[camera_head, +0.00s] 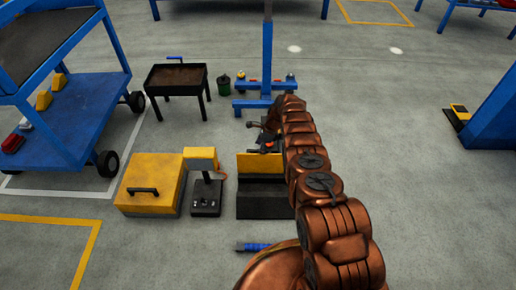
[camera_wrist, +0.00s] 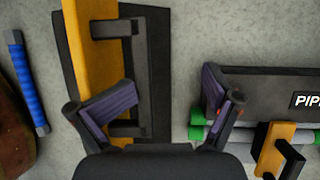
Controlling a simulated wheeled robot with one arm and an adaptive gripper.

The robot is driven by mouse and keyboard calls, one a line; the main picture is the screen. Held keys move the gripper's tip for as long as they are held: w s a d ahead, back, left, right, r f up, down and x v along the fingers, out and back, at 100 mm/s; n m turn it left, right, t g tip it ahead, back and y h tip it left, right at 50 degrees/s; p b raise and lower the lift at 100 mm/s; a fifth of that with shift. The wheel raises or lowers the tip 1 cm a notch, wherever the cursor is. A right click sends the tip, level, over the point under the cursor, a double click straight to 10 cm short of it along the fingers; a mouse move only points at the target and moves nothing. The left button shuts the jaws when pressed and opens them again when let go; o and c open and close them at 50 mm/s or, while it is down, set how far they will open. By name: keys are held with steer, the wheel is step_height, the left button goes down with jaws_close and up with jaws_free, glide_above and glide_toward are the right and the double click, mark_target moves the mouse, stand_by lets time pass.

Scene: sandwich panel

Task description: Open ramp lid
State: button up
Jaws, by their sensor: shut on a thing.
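The ramp lid (camera_head: 258,163) is a yellow plate standing above a dark base (camera_head: 265,203) in the head view. In the wrist view the yellow lid (camera_wrist: 88,60) lies at the left, with a black U-shaped handle (camera_wrist: 140,55) on its right side. My gripper (camera_head: 268,138) is at the lid's far side in the head view. In the wrist view my gripper (camera_wrist: 165,93) has one finger on each side of the handle's bar. The left finger overlaps the handle; a gap shows by the right finger. The contact itself is hard to see.
A yellow box (camera_head: 150,185) and a small yellow-topped stand (camera_head: 205,190) are left of the ramp. A blue cylinder (camera_head: 255,247) lies on the near floor. A dark panel (camera_wrist: 270,92) with green-ended rollers is right in the wrist view. A blue post (camera_head: 267,60) stands beyond.

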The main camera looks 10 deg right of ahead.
steer(key=shift+s+d+f, duration=0.3)
steer(key=shift+d+f, duration=0.1)
steer(key=shift+d, duration=0.15)
steer(key=shift+s+d+f, duration=0.25)
steer(key=shift+d+f, duration=0.15)
steer(key=shift+d, duration=0.1)
steer(key=a+v, duration=0.1)
steer(key=v, duration=0.7)
steer(key=a+r+v, duration=0.1)
steer(key=v, duration=0.3)
steer(key=shift+w+a+r, duration=0.15)
steer(key=shift+a+r, duration=0.1)
steer(key=shift+r, duration=0.1)
steer(key=c, duration=0.4)
